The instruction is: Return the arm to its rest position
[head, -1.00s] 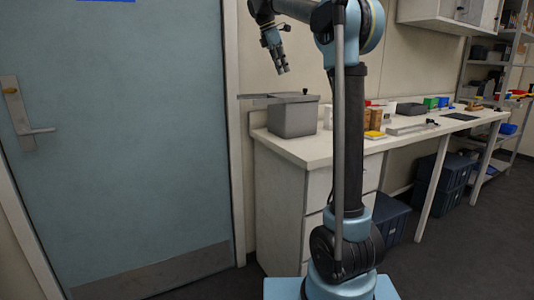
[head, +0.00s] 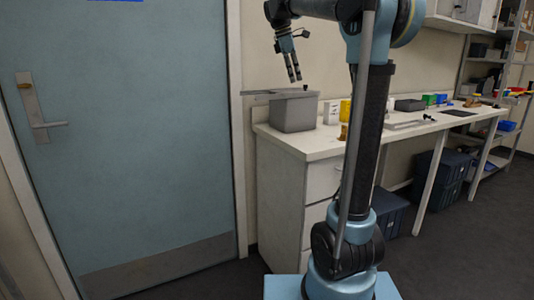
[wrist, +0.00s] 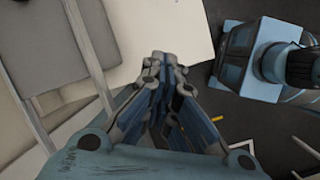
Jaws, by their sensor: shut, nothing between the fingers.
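My gripper (head: 294,73) is in the upper middle of the head view, at the end of my raised arm. Its fingers point down and sit close together with nothing between them. It hangs in the air above the grey box on the bench. In the wrist view my gripper (wrist: 165,62) shows blue and grey finger links, and a white bench surface lies beyond the fingertips. My blue and black arm column stands right of centre in the head view and hides part of the bench.
A grey box (head: 294,113) with a flat lid stands on the bench's (head: 313,146) left end. Several small coloured items lie along it. A blue door (head: 130,130) is at left, a shelf rack (head: 490,80) at far right, dark bins (head: 445,172) below. Grey floor (head: 450,240) is clear in front.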

